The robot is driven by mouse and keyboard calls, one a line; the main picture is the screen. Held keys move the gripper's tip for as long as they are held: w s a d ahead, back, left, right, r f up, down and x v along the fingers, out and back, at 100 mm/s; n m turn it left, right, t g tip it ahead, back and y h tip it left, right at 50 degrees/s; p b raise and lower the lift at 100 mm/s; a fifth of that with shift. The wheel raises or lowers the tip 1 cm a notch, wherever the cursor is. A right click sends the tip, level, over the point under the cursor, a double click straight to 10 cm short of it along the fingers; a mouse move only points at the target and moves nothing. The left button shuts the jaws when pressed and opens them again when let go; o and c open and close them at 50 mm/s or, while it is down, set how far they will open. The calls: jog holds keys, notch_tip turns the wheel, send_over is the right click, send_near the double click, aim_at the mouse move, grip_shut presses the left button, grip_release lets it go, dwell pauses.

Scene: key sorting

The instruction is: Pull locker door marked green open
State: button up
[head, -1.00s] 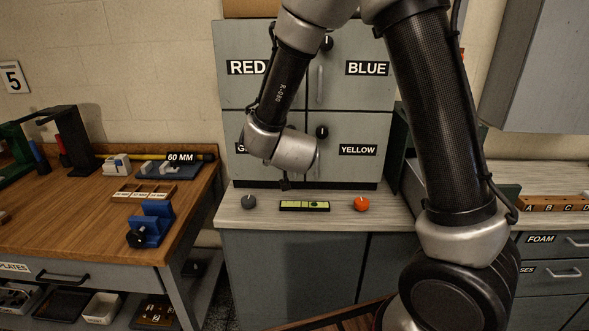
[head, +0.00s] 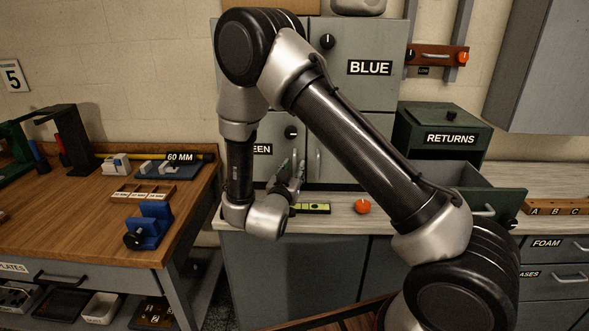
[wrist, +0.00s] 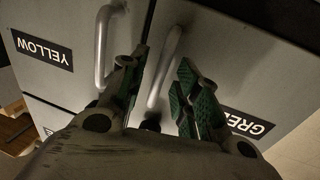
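The green locker door (head: 270,130) is the lower left door of a grey cabinet. It looks shut, and part of its label shows beside my arm. In the wrist view the picture is turned, with the green door (wrist: 230,75) on the right. Its metal handle (wrist: 166,62) runs between my two fingers. My gripper (wrist: 160,75) is open, with green ribbed pads on either side of the handle; I cannot see contact. In the head view my gripper (head: 292,172) is low in front of the green door, partly hidden by my wrist.
The yellow door (wrist: 60,75) with its own handle (wrist: 103,45) is close beside my left finger in the wrist view. An orange knob (head: 363,206) and a green-yellow level (head: 315,208) lie on the counter below. A returns box (head: 445,138) stands right.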

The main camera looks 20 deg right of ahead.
jog(key=shift+w+d, duration=0.35)
jog(key=shift+w, duration=0.3)
grip_shut()
